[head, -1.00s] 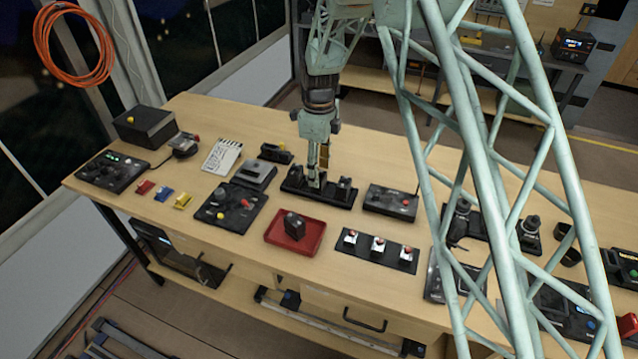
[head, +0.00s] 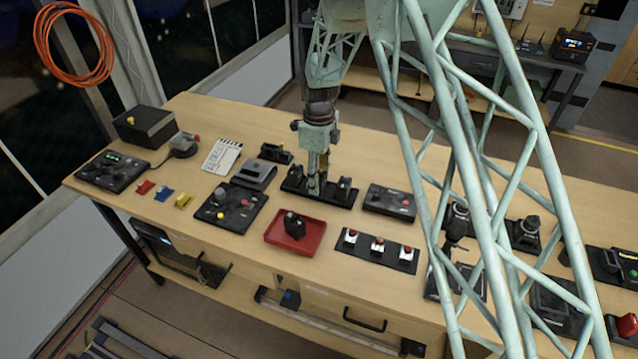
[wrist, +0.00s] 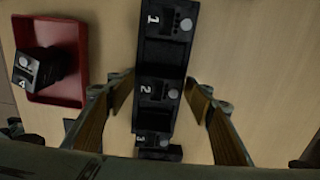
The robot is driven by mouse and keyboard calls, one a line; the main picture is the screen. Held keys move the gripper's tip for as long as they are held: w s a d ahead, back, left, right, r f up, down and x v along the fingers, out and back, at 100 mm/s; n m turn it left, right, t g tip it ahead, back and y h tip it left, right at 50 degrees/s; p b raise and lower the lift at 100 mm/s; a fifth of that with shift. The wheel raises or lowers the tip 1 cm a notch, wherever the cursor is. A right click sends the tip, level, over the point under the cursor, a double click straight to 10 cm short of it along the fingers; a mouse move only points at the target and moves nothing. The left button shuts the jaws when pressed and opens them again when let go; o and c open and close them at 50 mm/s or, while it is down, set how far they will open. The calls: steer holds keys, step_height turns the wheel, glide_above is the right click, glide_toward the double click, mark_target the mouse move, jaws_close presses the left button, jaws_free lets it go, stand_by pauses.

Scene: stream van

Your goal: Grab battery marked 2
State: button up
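The battery marked 2 (wrist: 157,92) is a black block with a white numeral and a round light-grey cap, seen from above in the wrist view. It sits in the middle of a black rack (wrist: 143,115), between the batteries marked 1 (wrist: 168,22) and 3 (wrist: 152,140). My gripper (wrist: 160,98) is open, with one wood-coloured pad to the left and one to the right of battery 2. Clear gaps show on both sides, and I cannot tell the exact height. In the head view, my gripper (head: 316,188) is over the middle of the rack (head: 325,201) and hides battery 2.
A red tray (head: 317,240) in front of the rack holds the battery marked 4 (wrist: 28,66). A three-button panel (head: 377,252) lies in front right. A black control box (head: 390,203) is right of the rack, and a grey device (head: 254,174) is left.

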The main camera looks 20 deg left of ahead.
steer(key=c, duration=1)
steer(key=shift+r, duration=1.8)
steer(key=s+d, duration=0.3)
steer(key=s, duration=0.1)
steer(key=s+d+r, duration=0.1)
steer(key=s+d, duration=0.2)
steer(key=s, duration=0.1)
steer(key=s+d+b, duration=0.1)
steer(key=s+d, duration=0.2)
steer(key=s, duration=0.2)
steer(key=shift+s+r, duration=0.1)
steer(key=shift+r, duration=0.1)
